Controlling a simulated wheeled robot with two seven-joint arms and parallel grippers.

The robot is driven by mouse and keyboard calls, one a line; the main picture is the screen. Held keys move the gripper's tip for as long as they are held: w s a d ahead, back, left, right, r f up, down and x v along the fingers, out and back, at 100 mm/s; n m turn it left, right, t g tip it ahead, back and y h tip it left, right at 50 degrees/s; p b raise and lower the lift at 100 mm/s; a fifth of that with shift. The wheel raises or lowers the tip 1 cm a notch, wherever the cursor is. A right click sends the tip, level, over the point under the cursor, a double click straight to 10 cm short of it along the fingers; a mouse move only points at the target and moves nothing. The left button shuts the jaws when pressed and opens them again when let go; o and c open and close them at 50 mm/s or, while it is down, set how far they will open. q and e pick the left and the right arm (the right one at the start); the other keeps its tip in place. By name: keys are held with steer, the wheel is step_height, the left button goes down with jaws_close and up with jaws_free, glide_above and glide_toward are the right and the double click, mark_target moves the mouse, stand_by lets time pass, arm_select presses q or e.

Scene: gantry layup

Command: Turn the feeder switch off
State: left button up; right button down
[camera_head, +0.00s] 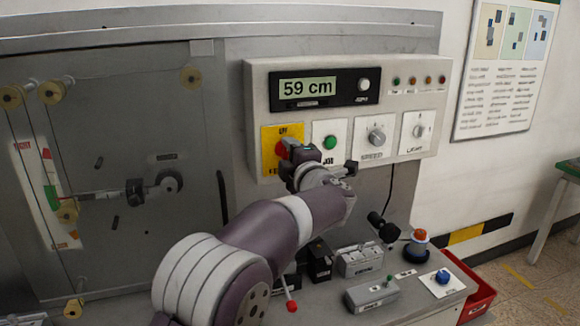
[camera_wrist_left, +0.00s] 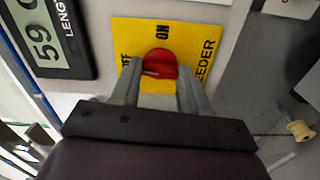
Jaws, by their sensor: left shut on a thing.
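The feeder switch is a red knob (camera_head: 281,149) on a yellow plate (camera_head: 268,165) at the lower left of the grey control box. In the left wrist view the red knob (camera_wrist_left: 161,62) sits on the yellow plate (camera_wrist_left: 190,38), marked ON, FEEDER and a partly hidden OFF. My left gripper (camera_head: 291,150) is at the knob. In the wrist view its two fingers (camera_wrist_left: 159,78) are shut on the knob, one at each side. A pale mark shows low on the knob, but I cannot tell which setting it points to. My right gripper is out of view.
A display (camera_head: 308,88) reads 59 cm above a green button (camera_head: 330,142), a speed dial (camera_head: 376,136) and another dial (camera_head: 419,131). Below, the bench holds small grey boxes (camera_head: 360,260), a red-topped button (camera_head: 420,236) and a blue knob (camera_head: 442,277).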

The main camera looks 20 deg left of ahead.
arm_select(q)
steer(key=shift+f+n+b, duration=0.15)
steer(key=shift+n+b, duration=0.3)
steer(key=shift+n, duration=0.15)
steer(key=o, duration=1.1)
steer(key=shift+c, duration=0.2)
steer(key=b+v, duration=0.3)
steer(key=v, duration=0.9)
steer(key=shift+s+d, duration=0.2)
steer(key=shift+s, duration=0.1)
